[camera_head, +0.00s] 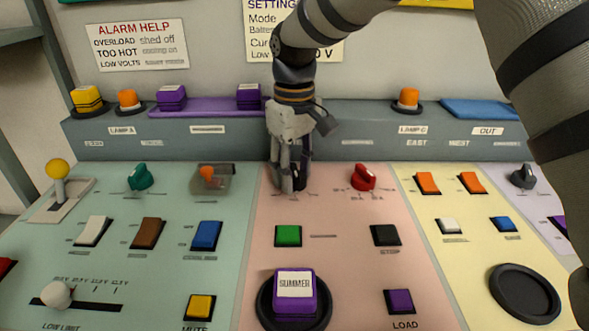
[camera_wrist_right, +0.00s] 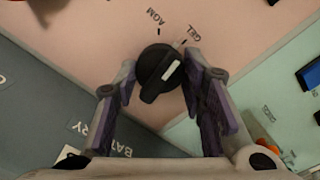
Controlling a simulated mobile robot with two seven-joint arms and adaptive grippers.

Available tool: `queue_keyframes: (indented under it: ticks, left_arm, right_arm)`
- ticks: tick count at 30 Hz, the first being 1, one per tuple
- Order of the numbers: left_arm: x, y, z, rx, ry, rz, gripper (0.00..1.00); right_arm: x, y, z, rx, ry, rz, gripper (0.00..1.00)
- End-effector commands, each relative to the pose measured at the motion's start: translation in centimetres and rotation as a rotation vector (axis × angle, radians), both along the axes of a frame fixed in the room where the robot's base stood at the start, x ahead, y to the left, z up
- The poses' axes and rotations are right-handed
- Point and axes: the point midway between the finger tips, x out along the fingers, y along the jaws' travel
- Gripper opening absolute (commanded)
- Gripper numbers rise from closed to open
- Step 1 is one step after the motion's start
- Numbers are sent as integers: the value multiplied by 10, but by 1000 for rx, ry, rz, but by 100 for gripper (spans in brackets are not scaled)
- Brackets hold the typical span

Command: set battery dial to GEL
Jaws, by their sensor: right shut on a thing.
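The battery dial (camera_wrist_right: 155,75) is a black knob with a white pointer stripe, on the pink panel. In the right wrist view its stripe points up and right, roughly toward the GEL label (camera_wrist_right: 193,34); the AGM label (camera_wrist_right: 158,17) is to the left of GEL. My right gripper (camera_head: 287,184) points down over the top left corner of the pink panel. In the right wrist view its fingers (camera_wrist_right: 160,84) are on both sides of the dial, shut on it. In the head view the gripper mostly hides the dial. My left gripper is not in view.
A red dial (camera_head: 364,178) sits to the right, and an orange switch under a clear cover (camera_head: 211,178) to the left. A green button (camera_head: 288,235) and a SUMMER block (camera_head: 295,290) are nearer. A raised ledge (camera_head: 350,142) runs behind.

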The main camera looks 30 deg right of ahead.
Motion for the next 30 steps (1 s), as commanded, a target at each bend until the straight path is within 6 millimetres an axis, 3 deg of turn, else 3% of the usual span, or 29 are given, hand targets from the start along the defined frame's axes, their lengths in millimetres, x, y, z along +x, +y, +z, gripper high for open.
queue_keyframes:
  ticks: [12, 26, 27, 30]
  left_arm:
    - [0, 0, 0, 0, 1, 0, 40]
    - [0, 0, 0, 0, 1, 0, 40]
    - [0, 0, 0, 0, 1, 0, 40]
    - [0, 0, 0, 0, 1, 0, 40]
  right_arm:
    - [0, 0, -1, 0, 1, -149, 10]
    - [0, 0, -1, 1, 1, -162, 10]
    - [0, 0, -1, 1, 1, -162, 40]
    - [0, 0, -1, 1, 1, -162, 58]
